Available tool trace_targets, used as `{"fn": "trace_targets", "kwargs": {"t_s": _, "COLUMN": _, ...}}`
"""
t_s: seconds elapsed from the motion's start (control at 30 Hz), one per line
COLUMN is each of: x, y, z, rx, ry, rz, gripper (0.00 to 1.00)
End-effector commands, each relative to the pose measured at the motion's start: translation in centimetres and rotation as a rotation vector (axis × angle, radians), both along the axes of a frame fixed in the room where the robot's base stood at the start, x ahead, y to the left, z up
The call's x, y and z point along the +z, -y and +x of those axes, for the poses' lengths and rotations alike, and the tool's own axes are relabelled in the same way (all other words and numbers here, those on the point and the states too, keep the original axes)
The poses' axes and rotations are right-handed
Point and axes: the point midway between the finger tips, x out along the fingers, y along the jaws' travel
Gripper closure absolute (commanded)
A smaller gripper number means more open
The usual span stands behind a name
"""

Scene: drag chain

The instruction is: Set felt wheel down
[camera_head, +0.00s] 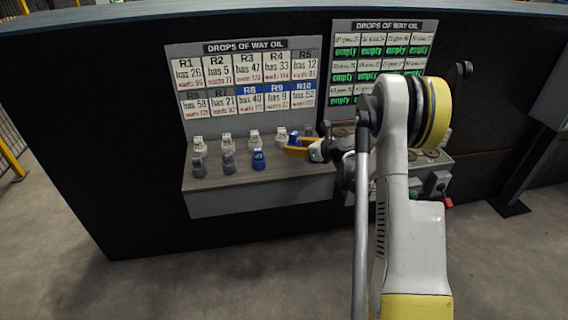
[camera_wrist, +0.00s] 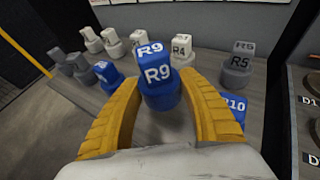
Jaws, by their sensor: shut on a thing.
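My gripper (camera_wrist: 158,82) has its two orange fingers closed around a blue piece marked R9 (camera_wrist: 159,84), seen upright between the fingertips in the wrist view. In the head view my gripper (camera_head: 296,147) is over the right part of the grey shelf (camera_head: 232,203), and the blue piece shows just behind its fingers (camera_head: 293,137). I cannot tell whether its base touches the shelf. I see nothing clearly recognisable as a felt wheel; the held piece looks like a small labelled bottle.
Around it stand white R4 (camera_wrist: 182,48), grey R5 (camera_wrist: 238,68), blue R10 (camera_wrist: 234,133) close by the right finger, and blue R8 (camera_head: 258,160). Dark discs (camera_wrist: 312,82) lie on a surface at the right. Boards (camera_head: 246,82) rise behind the shelf.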

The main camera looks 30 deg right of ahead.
Motion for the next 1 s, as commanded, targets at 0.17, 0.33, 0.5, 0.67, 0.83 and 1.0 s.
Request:
{"fn": "trace_targets", "kwargs": {"t_s": 0.17, "x": -1.4, "y": -1.7, "z": 1.3, "rx": 0.000, "ry": 0.000, "rz": 0.000, "gripper": 0.87}}
{"fn": "trace_targets", "kwargs": {"t_s": 0.33, "x": -2.7, "y": -1.9, "z": 1.4, "rx": -0.001, "ry": 0.000, "rz": 0.001, "gripper": 0.87}}
{"fn": "trace_targets", "kwargs": {"t_s": 0.5, "x": -5.4, "y": -1.9, "z": 1.4, "rx": -0.001, "ry": 0.000, "rz": 0.001, "gripper": 0.87}}
{"fn": "trace_targets", "kwargs": {"t_s": 0.67, "x": -5.4, "y": -1.9, "z": 1.4, "rx": -0.001, "ry": 0.000, "rz": 0.001, "gripper": 0.87}}
{"fn": "trace_targets", "kwargs": {"t_s": 0.83, "x": -5.5, "y": -1.9, "z": 1.4, "rx": -0.001, "ry": 0.000, "rz": 0.001, "gripper": 0.87}}
{"fn": "trace_targets", "kwargs": {"t_s": 1.0, "x": -5.6, "y": -1.9, "z": 1.4, "rx": -0.001, "ry": 0.000, "rz": 0.001, "gripper": 0.34}}
